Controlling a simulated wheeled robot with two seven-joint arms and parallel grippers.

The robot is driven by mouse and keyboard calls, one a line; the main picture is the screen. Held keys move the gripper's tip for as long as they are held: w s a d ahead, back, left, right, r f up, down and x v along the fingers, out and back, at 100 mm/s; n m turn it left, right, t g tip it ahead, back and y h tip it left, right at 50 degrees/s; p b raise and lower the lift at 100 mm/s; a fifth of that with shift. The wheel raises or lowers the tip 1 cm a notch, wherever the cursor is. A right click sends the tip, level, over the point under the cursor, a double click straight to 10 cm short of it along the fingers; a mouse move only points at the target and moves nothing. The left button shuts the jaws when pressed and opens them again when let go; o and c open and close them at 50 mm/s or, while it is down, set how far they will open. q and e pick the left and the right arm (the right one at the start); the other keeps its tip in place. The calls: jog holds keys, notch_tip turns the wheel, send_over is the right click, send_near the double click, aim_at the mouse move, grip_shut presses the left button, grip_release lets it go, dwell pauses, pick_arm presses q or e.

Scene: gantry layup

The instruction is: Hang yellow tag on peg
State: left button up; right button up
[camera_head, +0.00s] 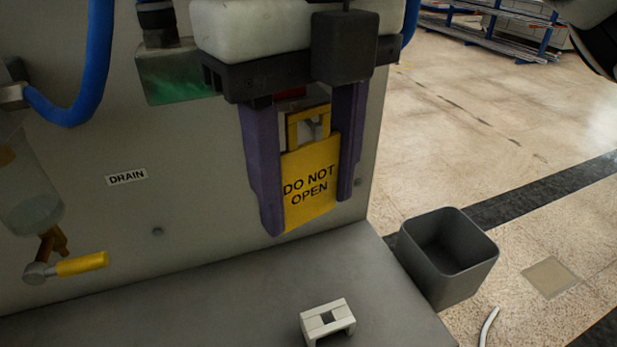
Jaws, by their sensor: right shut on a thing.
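The yellow tag (310,180) reads "DO NOT OPEN" and hangs upright in front of the grey panel. It has an open loop at its top. My right gripper (308,212) has two purple fingers pointing down, one at each side edge of the tag, and is shut on it. A small grey piece shows through the loop, perhaps the peg; I cannot tell whether it passes through the loop. A bit of red shows just above, mostly hidden by the gripper body. My left gripper is not in view.
The panel (200,220) carries a "DRAIN" label (127,177), a yellow-handled valve (80,264) and a blue hose (98,60). A white block (327,321) sits on the grey ledge (220,310) below. A dark open bin (450,280) stands at right.

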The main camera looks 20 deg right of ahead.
aim_at(308, 108)
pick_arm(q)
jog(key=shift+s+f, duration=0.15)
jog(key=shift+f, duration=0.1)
pick_arm(e)
jog(key=o, duration=1.1)
notch_tip(308, 108, up, 9)
jog(key=shift+r+p, duration=0.15)
jog(key=shift+p, duration=0.75)
jog(key=shift+r, duration=0.5)
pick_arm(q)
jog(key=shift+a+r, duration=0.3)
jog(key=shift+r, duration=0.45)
